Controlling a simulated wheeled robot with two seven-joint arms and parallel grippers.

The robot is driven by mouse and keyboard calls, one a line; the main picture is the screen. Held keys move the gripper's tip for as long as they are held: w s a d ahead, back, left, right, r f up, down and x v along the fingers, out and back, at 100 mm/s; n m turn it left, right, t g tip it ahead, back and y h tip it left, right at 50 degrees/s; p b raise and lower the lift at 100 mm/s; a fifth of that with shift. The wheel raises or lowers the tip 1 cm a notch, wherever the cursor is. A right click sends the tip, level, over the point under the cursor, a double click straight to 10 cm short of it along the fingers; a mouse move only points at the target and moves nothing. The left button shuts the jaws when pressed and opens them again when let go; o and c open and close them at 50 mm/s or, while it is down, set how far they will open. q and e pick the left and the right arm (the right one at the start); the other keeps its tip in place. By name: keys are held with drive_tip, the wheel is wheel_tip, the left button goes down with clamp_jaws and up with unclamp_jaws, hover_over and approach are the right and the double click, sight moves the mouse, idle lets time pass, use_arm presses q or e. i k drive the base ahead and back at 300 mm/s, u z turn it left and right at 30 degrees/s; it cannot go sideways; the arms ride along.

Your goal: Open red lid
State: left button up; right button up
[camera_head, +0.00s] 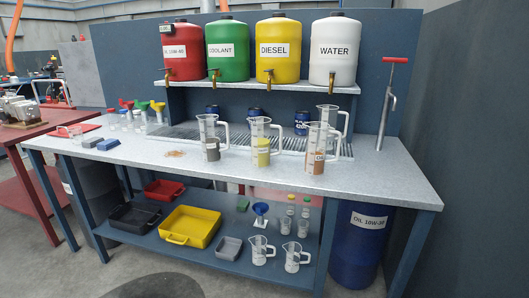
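A red tank (186,66) stands at the left end of a raised shelf, with a label that seems to read OIL. A small dark cap (181,20) sits on its top and looks closed. A brass tap (169,75) is at its lower front. I see no plainly red lid apart from the red tank's own top. Neither of my grippers is in view.
Green (228,66), yellow (278,66) and white (333,66) tanks share the shelf (250,88). Measuring jugs stand on the grey workbench (250,179) below. The lower shelf holds a yellow tray (190,224) and glassware. A blue barrel (358,255) stands right.

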sight(63, 131)
drive_tip(key=u, duration=0.7)
drive_tip(key=i, duration=1.95)
drive_tip(key=z, duration=0.75)
drive_tip(key=k, duration=0.5)
drive_tip(key=u, duration=1)
drive_tip(key=i, duration=0.45)
drive_tip(key=u, duration=0.15)
